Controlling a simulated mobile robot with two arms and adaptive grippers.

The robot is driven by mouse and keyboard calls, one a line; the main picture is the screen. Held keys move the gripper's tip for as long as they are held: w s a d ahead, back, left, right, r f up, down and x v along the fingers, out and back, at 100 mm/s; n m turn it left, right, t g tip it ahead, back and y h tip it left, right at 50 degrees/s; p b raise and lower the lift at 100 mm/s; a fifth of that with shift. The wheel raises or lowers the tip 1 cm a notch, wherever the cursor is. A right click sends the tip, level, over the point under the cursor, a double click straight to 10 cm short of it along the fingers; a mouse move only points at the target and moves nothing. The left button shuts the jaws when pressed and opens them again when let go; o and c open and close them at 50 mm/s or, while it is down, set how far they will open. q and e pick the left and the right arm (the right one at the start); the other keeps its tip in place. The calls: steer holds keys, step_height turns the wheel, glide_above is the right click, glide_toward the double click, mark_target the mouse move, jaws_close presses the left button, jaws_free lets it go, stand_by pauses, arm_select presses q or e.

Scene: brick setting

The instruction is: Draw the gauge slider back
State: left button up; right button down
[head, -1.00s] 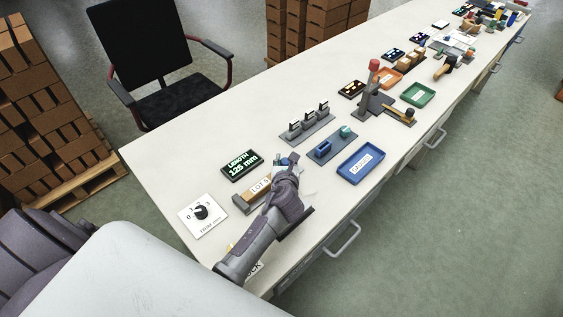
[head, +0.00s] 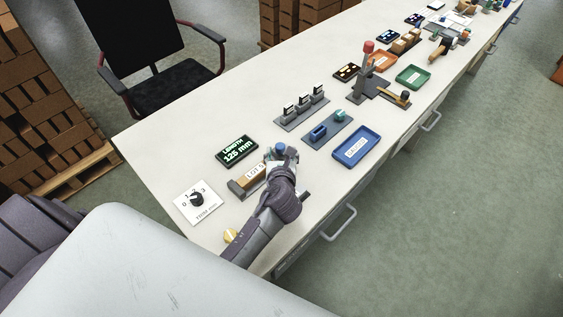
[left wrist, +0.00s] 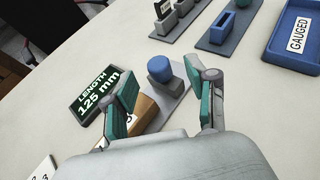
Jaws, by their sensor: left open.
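The gauge has a grey base with a round blue slider knob (head: 281,148). In the left wrist view the knob (left wrist: 160,70) stands upright on the grey base (left wrist: 172,106). A tan block labelled LOT 5 (head: 253,175) lies in the gauge on the knob's near side. It shows partly in the left wrist view (left wrist: 143,112), behind a finger. The black display (head: 237,150) reads LENGTH 125 mm. My left gripper (left wrist: 162,78) is open, with its green-padded fingers on either side of the knob and visible gaps. My right gripper is out of view.
A dial card (head: 198,202) lies at the near left. A blue GAUGED tray (head: 373,139), a grey rack with several upright pieces (head: 302,107) and a fixture with a blue block (head: 318,132) stand beyond the gauge. White table (head: 200,110) is clear along the left edge.

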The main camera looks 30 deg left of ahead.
arm_select(q)
steer(key=v, duration=0.6)
steer(key=shift+s+r, duration=0.2)
steer(key=shift+f, duration=0.1)
